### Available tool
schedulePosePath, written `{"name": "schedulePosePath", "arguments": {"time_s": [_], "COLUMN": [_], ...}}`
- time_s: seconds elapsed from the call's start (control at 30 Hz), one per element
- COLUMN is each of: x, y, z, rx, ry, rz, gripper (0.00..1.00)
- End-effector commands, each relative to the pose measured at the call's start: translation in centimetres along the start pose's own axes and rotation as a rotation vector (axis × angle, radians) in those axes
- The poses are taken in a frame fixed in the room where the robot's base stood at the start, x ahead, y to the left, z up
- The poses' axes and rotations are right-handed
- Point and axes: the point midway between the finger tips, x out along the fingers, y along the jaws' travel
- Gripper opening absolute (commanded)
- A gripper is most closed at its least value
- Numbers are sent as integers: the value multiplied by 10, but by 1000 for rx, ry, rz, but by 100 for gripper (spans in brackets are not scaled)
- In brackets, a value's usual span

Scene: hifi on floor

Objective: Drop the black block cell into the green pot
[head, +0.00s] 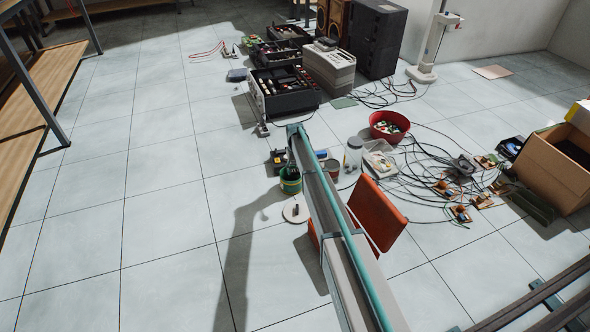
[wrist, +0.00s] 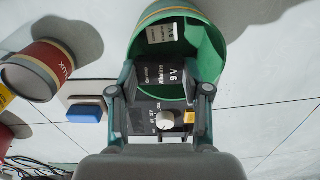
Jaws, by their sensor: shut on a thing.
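My gripper (wrist: 165,88) is shut on the black block cell (wrist: 165,74), which carries "9 V" lettering. The green pot (wrist: 206,60) is at the top of the wrist view, its open mouth behind the cell. The cell overlaps the pot's near inner side in the picture; how high it is above the rim I cannot tell. A dark piece with a white label (wrist: 161,33) shows inside the pot. In the head view the green pot (head: 290,186) stands on the floor left of my arm. I cannot make out my gripper clearly there.
A dark box with a knob (wrist: 166,121) lies close to the pot. A red-brown can (wrist: 38,70) and a blue block (wrist: 85,113) are to the left in the wrist view. A red bowl (head: 389,127) and tangled cables lie to the right. The floor at left is clear.

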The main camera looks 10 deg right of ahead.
Motion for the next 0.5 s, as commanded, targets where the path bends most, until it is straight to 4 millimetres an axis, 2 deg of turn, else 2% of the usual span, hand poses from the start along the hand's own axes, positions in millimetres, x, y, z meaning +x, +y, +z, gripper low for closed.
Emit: {"name": "schedulePosePath", "arguments": {"time_s": [0.03,0.07,0.2,0.23,0.5], "x": [0,0,0,0,0], "y": [0,0,0,0,0], "z": [0,0,0,0,0], "rx": [0,0,0,0,0], "ry": [0,0,0,0,0], "rz": [0,0,0,0,0], "gripper": [14,51,75,77,77]}}
